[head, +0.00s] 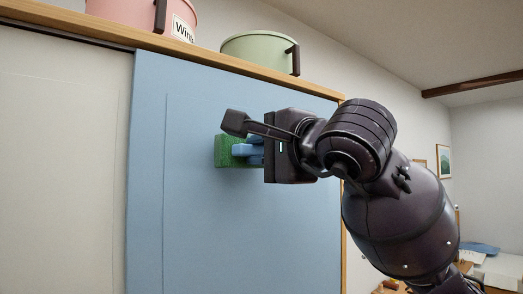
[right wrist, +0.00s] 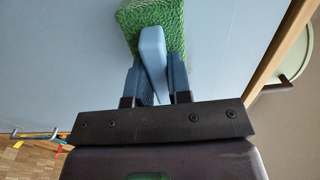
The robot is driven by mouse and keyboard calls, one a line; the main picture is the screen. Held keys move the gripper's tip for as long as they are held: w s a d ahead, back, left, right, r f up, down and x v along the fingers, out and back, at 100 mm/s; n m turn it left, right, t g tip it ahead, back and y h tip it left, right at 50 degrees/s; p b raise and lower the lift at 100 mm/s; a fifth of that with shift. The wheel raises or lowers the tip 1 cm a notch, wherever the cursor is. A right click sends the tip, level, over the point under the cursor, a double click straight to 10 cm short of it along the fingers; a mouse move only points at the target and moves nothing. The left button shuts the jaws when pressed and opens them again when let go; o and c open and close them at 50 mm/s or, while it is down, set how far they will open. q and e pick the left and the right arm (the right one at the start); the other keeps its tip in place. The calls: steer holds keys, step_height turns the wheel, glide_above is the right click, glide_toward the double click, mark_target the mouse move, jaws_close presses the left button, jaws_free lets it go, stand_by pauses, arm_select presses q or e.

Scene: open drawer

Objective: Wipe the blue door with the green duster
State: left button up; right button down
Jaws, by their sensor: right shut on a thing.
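The blue door (head: 190,220) stands upright in the middle of the head view, with a cream panel to its left. The green duster (head: 221,150) is against the upper part of the door or very close to it; actual contact is hard to tell. In the right wrist view the duster (right wrist: 160,18) has a green textured pad and a blue handle (right wrist: 152,55). My right gripper (head: 256,150) is shut on the blue handle, with a finger on each side of it in the right wrist view (right wrist: 153,75). My left gripper is not in view.
A pink bin (head: 130,12) and a green bin (head: 258,52) with dark handles stand on the wooden top (head: 200,60) above the door. The cream panel (head: 60,170) is at left. A bed or table with items shows at far right.

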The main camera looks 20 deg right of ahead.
steer(key=shift+w+a, duration=0.1)
steer(key=shift+w, duration=0.1)
steer(key=shift+b+x, duration=0.3)
steer(key=shift+x, duration=0.5)
stand_by(0.4)
steer(key=shift+w+d+b, duration=0.2)
steer(key=shift+d+b, duration=0.15)
steer(key=shift+d, duration=0.3)
steer(key=shift+w+d+b, duration=0.25)
steer(key=shift+d+b, duration=0.05)
steer(key=shift+d, duration=0.6)
steer(key=w+d+b, duration=0.2)
steer(key=w+d, duration=0.2)
steer(key=d, duration=0.6)
steer(key=shift+b, duration=0.35)
steer(key=shift+s, duration=0.1)
